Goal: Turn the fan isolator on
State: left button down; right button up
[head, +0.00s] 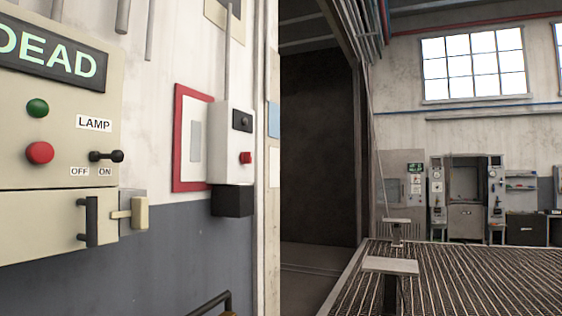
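No label reading "fan isolator" can be made out, so I cannot tell which device it is. A beige cabinet (60,190) at the left edge carries a lit "DEAD" sign (50,55), a green button (37,108) and a red button (40,153). Its black lever switch (107,156), under a "LAMP" label, lies sideways with its ball end toward the "ON" side. A pale wall box (222,145) further right has a black knob or switch (242,121) and a red button (246,157); their settings are too small to tell. Neither of my grippers shows.
A red-framed panel (179,140) hangs behind the wall box. A black handle (88,222) and a latch (138,212) project from the cabinet's lower part. A dark opening (320,150) lies mid-view. A ribbed deck (450,280) with pale-topped posts is at right; equipment (467,200) stands beyond.

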aim_at(245, 157)
jog(key=i+l+z, duration=0.2)
jog(key=l+z, duration=0.15)
jog(key=i+l+z, duration=0.5)
jog(key=i, duration=0.4)
jog(key=i+l+z, duration=0.15)
jog(key=i, duration=0.45)
jog(key=i+u, duration=0.25)
jog(key=u, duration=0.15)
jog(key=i+l+u, duration=0.15)
jog(key=u, duration=0.2)
jog(key=i+l+u, duration=0.2)
jog(key=u, duration=0.2)
jog(key=i+u, duration=0.15)
jog(key=u, duration=0.25)
jog(key=i+l+u, duration=0.1)
jog(key=u, duration=0.35)
jog(key=l+u, duration=0.15)
jog(key=u, duration=0.25)
jog(key=i+l+u, duration=0.15)
jog(key=u, duration=0.3)
jog(key=l+u, duration=0.25)
jog(key=u, duration=0.15)
jog(key=l+u, duration=0.2)
jog(key=u, duration=0.25)
jog(key=i, duration=0.05)
